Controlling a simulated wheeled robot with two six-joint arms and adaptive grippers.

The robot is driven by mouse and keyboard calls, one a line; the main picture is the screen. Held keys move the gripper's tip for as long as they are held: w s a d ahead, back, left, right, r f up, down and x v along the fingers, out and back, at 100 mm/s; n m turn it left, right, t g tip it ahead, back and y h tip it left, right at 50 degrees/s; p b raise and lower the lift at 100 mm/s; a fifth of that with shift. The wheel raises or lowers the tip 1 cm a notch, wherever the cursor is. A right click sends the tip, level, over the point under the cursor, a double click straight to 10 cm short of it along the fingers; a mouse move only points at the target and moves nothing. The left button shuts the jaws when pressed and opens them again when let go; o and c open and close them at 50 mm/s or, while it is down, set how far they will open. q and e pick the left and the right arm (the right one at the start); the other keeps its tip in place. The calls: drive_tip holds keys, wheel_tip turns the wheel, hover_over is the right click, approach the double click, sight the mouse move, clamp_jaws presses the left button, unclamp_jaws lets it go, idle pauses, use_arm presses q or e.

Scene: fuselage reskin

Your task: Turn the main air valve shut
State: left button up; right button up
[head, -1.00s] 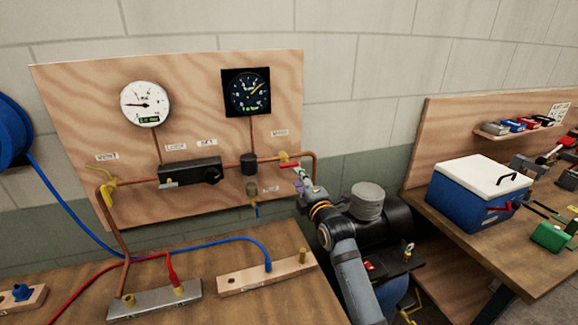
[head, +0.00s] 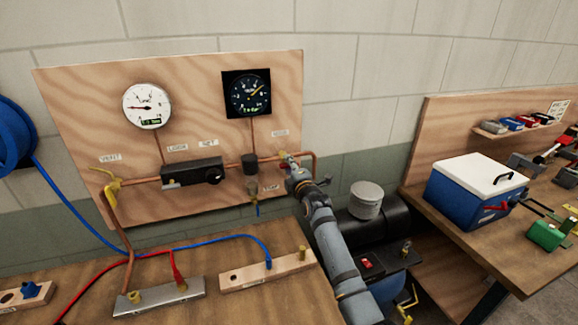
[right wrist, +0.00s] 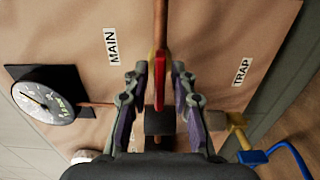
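The main air valve, with a red lever (right wrist: 159,82) on a yellow body, sits on the copper pipe beside the MAIN label (right wrist: 112,46). In the right wrist view the lever lies in line with the pipe. My right gripper (right wrist: 159,75) is open, with one finger on each side of the lever and narrow gaps showing. In the head view my right gripper (head: 287,161) is at the right end of the pipe run and hides most of the valve. My left gripper is not in view.
The plywood panel (head: 80,90) carries a white gauge (head: 147,106), a dark gauge (head: 247,93) and a black regulator block (head: 192,172). A yellow valve (head: 108,185) is at the left. A yellow trap fitting (right wrist: 238,130) with a blue hose is close to the gripper.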

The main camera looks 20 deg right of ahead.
clamp_jaws()
drive_tip(key=m, duration=0.4)
drive_tip(key=shift+b, duration=0.3)
drive_tip(key=m, duration=0.4)
drive_tip(key=shift+m, duration=0.3)
drive_tip(key=m+p, duration=0.1)
drive_tip(key=m, duration=0.3)
drive_tip(key=m+p, duration=0.1)
drive_tip(key=m, duration=0.4)
drive_tip(key=shift+f+m, duration=0.1)
drive_tip(key=shift+m, duration=0.2)
